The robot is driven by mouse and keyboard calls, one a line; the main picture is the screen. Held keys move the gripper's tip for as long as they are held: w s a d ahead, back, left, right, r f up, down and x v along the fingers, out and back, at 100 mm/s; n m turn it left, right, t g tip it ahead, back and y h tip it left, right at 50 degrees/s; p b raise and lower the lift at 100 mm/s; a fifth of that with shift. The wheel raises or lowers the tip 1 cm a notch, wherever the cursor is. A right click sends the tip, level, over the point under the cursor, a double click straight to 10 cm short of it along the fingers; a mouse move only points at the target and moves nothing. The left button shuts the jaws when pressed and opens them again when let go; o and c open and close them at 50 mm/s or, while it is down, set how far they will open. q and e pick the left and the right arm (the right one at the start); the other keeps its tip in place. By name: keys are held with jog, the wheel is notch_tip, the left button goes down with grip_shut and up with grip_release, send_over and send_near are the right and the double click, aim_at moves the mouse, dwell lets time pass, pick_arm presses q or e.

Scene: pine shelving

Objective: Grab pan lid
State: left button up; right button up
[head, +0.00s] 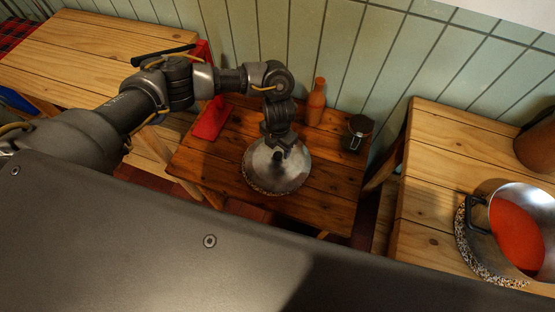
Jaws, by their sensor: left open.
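The pan lid (272,177) is a round, silvery lid with a speckled rim. It lies on the dark wooden table (334,187) in the middle of the head view. My left arm reaches in from the left, and my left gripper (278,151) points down over the lid's centre. The gripper is open, at or just above the lid's knob. The wrist hides the fingertips and most of the knob, so I cannot tell whether they touch. My right gripper is not in view.
An orange-brown bottle (316,104) and a dark jar (357,133) stand behind the lid. A metal pan (521,228) with red contents sits on the pine table (432,190) at right. Tiled wall closes the back.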

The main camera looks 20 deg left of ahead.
aim_at(279, 154)
pick_arm(q)
notch_tip(279, 154, down, 4)
jog(key=shift+d+f, duration=0.15)
jog(key=shift+c, duration=0.3)
grip_shut()
jog(key=shift+r, duration=0.6)
jog(key=s+d+r, duration=0.6)
jog(key=d+r, duration=0.6)
jog(key=shift+s+d, duration=0.15)
jog(key=shift+d, duration=0.1)
